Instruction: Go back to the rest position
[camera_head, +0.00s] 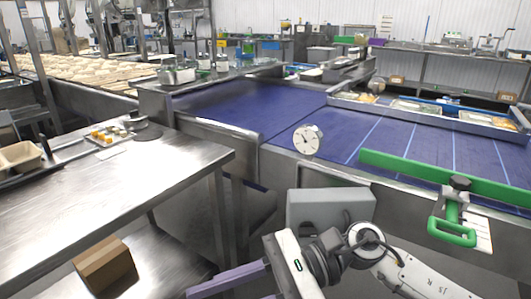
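My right arm comes in from the lower right. Its gripper (240,289) is at the bottom middle, with lilac fingers pointing left. One long finger shows clearly; only a small part of the other shows at the bottom edge, with a gap between them. I see nothing held in the visible part of the gap. The gripper is in front of the conveyor, to the right of the steel table (150,170). My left arm and gripper are not in view.
A blue conveyor (345,135) crosses behind, with a green rail (440,177) and green handle (452,232) at right. A grey box (330,205) is just behind my arm. A cardboard box (103,262) sits low under the table. The table's near top is largely clear.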

